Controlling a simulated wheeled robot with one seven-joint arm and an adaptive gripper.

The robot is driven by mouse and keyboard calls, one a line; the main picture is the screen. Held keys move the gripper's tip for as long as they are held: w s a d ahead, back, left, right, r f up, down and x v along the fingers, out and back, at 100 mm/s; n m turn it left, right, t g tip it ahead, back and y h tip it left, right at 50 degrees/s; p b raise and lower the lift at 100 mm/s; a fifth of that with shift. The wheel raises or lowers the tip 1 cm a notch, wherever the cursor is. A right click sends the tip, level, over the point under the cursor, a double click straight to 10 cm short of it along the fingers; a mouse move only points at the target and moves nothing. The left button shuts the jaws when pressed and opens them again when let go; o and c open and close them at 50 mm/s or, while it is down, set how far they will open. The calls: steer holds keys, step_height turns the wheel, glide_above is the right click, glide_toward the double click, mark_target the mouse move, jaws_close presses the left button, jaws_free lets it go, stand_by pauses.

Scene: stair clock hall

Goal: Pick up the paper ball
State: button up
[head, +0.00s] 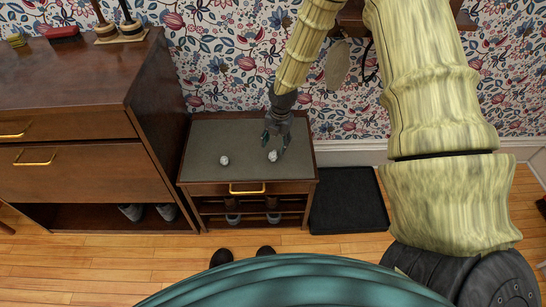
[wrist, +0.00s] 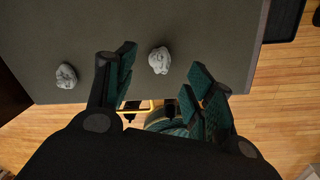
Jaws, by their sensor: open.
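Two crumpled whitish paper balls lie apart on the grey top of a small wooden cabinet (head: 245,135). The left one (head: 224,160) lies clear of my gripper in the head view. The right one (head: 272,156) is just below my gripper's fingertips (head: 275,143). In the wrist view, one ball (wrist: 159,60) lies beyond the gap between the open fingers (wrist: 158,83), a little ahead of the tips. The other ball (wrist: 66,76) lies outside the fingers, to the left. My gripper is open and empty. Whether a finger touches the near ball cannot be told.
A taller wooden dresser (head: 75,95) stands close on the left, with a red brush (head: 62,34) on top. A dark mat (head: 347,200) lies on the floor to the right. A wallpapered wall (head: 220,60) is behind. The cabinet top is otherwise clear.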

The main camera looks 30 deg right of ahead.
mark_target(274, 152)
steer(key=shift+w+a+f, duration=0.1)
steer(key=shift+f, duration=1.6)
steer(key=shift+w+a+f, duration=0.1)
steer(key=shift+f, duration=1.55)
steer(key=shift+c, duration=0.2)
steer(key=c, duration=0.8)
